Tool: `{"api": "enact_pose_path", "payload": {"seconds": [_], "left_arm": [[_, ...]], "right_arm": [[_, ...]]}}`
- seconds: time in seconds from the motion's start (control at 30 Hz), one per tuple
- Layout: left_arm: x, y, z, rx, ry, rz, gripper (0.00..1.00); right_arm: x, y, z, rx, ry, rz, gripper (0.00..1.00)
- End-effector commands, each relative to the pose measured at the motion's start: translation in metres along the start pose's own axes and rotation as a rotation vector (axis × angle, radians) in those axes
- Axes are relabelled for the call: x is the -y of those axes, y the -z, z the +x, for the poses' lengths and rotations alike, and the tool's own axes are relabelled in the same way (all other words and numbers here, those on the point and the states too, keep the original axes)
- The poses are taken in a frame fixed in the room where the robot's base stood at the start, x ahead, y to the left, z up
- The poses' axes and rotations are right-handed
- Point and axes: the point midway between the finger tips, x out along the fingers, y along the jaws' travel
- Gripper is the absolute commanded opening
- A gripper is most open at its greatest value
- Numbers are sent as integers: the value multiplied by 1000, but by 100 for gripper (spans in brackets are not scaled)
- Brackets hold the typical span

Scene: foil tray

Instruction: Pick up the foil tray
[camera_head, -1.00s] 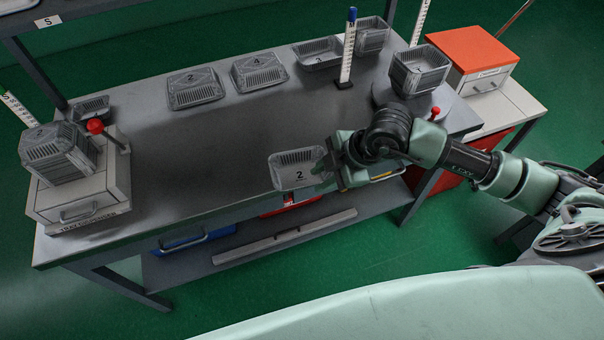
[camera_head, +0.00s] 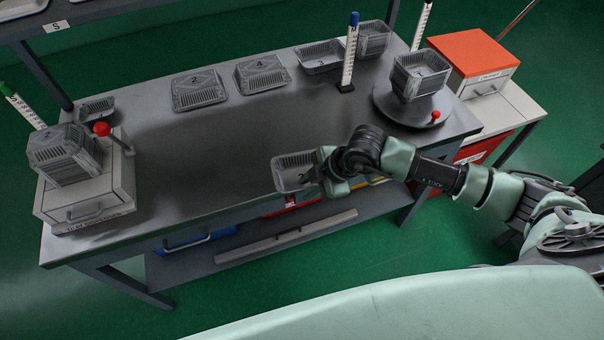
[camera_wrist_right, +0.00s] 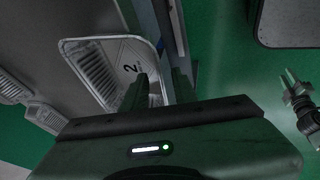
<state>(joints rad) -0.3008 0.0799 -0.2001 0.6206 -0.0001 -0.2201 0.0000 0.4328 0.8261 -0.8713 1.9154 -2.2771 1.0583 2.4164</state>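A grey foil tray (camera_head: 290,165) marked 2 sits at the front edge of the table, slightly over the edge. In the right wrist view the tray (camera_wrist_right: 98,75) lies left of centre with its ribbed side and the 2 showing. My right gripper (camera_head: 319,173) is at the right end of the tray. In the wrist view the gripper (camera_wrist_right: 160,85) has its fingers apart, one over the tray's inside and one outside its rim. I cannot tell whether they touch it. My left gripper is not in view.
More foil trays (camera_head: 198,88) stand along the back of the table (camera_head: 200,140). A stack of trays (camera_head: 66,150) is on a box at the left; another (camera_head: 420,75) is on a round plate at the right. A ruler post (camera_head: 350,55) stands at the back. The table's middle is clear.

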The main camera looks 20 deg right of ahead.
Motion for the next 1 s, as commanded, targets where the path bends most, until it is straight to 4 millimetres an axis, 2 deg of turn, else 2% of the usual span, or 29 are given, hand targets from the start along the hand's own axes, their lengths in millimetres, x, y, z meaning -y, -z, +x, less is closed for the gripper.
{"api": "enact_pose_path", "payload": {"seconds": [0.47,0.57,1.0], "left_arm": [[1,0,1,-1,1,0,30],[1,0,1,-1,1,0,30],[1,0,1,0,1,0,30]], "right_arm": [[1,-1,3,0,-1,0,28],[1,-1,3,0,0,0,0],[1,-2,3,1,1,1,0]]}}
